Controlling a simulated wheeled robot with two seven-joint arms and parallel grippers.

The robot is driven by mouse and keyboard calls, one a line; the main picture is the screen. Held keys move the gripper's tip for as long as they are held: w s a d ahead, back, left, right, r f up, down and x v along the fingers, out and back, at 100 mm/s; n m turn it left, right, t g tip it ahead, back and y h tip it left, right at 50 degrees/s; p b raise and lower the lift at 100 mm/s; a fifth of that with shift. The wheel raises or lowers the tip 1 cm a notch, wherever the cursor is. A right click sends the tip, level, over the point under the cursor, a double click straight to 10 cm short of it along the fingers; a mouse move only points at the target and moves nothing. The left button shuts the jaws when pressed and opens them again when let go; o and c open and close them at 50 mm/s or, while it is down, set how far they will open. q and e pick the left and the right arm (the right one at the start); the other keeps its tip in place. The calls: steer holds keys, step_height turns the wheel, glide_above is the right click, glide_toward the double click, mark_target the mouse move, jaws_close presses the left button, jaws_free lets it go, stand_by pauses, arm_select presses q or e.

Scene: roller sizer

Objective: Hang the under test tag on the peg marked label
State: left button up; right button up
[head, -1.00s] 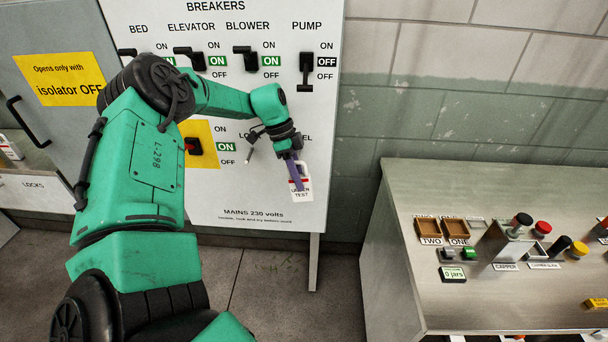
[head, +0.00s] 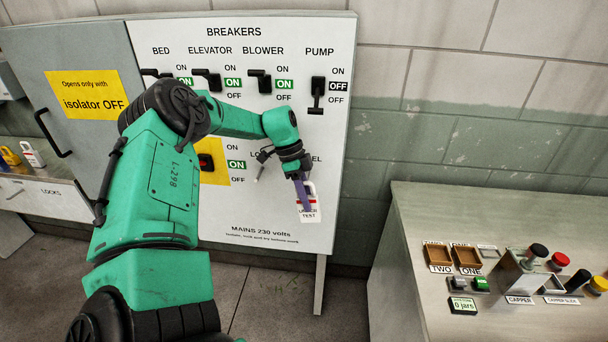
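The white UNDER TEST tag (head: 310,215), with a red band and a pale loop at its top, is upright in front of the lower right of the breaker panel. My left gripper (head: 304,197) is at the tag, its purplish finger overlapping the tag's upper left. Whether the fingers are shut on the tag or apart is too small to tell. Only the end of the LABEL marking (head: 316,159) shows, just above the loop. The label peg is hidden by my gripper and the tag, so I cannot tell whether the loop is around it. My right gripper is out of view.
The breaker panel (head: 225,222) has a row of switches on top and a yellow-backed isolator switch (head: 205,162) partly behind my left arm. A grey cabinet door (head: 60,140) is at the left. A control desk (head: 410,215) with knobs and small bins stands at the right.

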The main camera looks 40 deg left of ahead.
mark_target(307, 182)
arm_select(q)
steer(key=shift+t+y, duration=0.7)
steer(key=shift+t, duration=0.2)
steer(key=w+a, duration=0.1)
steer(key=w+a+r+p, duration=0.1)
steer(key=w, duration=0.1)
steer(key=shift+w+a, duration=0.15)
steer(key=shift+a, duration=0.15)
steer(key=shift+g+h, duration=0.6)
steer(key=shift+g, duration=0.1)
steer(key=r+p, duration=0.1)
steer(key=p, duration=0.1)
steer(key=s+d+r+p, duration=0.1)
steer(key=p, duration=0.2)
steer(key=s+r+p, duration=0.1)
steer(key=p, duration=0.1)
steer(key=shift+s+d+r, duration=0.2)
steer(key=shift+s+d, duration=0.05)
steer(key=shift+d, duration=0.15)
steer(key=s+a+b, duration=0.4)
steer(key=a+b, duration=0.2)
steer(key=a, duration=0.4)
steer(key=shift+a, duration=0.1)
